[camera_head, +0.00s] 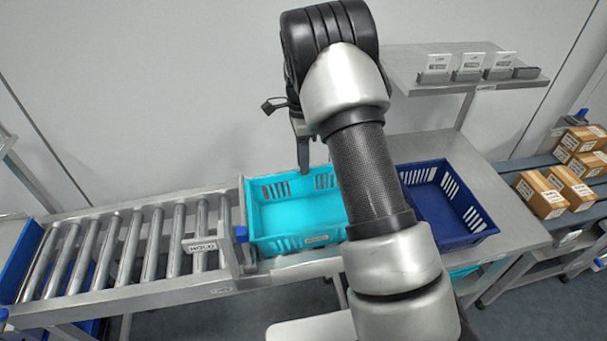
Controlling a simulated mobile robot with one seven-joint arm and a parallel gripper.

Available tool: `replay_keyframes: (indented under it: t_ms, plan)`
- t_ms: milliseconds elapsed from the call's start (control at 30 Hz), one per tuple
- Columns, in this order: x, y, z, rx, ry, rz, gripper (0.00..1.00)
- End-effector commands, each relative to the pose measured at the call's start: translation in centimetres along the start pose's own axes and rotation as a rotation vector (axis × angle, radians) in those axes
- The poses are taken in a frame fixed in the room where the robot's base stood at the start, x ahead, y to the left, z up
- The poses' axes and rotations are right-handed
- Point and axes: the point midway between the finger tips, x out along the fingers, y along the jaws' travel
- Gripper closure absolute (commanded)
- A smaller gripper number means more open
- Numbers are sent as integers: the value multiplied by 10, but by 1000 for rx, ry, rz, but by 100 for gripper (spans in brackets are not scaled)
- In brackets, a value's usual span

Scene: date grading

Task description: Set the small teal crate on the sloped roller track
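The teal crate (295,213) is empty and sits upright on the steel table, just right of the roller track's end. My arm hides its right side. The roller track (127,250) runs off to the left with bare metal rollers and several gaps between them. My gripper (303,168) points down at the crate's far rim, near the middle of that side. One finger shows clearly. Whether it touches the rim, and how far the fingers are apart, I cannot tell.
A dark blue crate (478,228) stands on the table (510,205) right of the teal one. An upright end plate (233,232) with a blue part stands between track and teal crate. A raised shelf (420,88) holds label stands. Cardboard boxes (541,194) lie at far right.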

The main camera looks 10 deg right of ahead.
Motion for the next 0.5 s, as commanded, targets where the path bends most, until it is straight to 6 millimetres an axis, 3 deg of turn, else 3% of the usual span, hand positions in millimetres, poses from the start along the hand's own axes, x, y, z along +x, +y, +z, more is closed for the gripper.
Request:
replay_keyframes:
  t_ms: [200,400,500]
  plan:
    - [-44,-1,0,0,0,-3,78]
    - [-63,1,0,-5,-1,-2,78]
    - [-83,9,-2,-48,-8,-24,78]
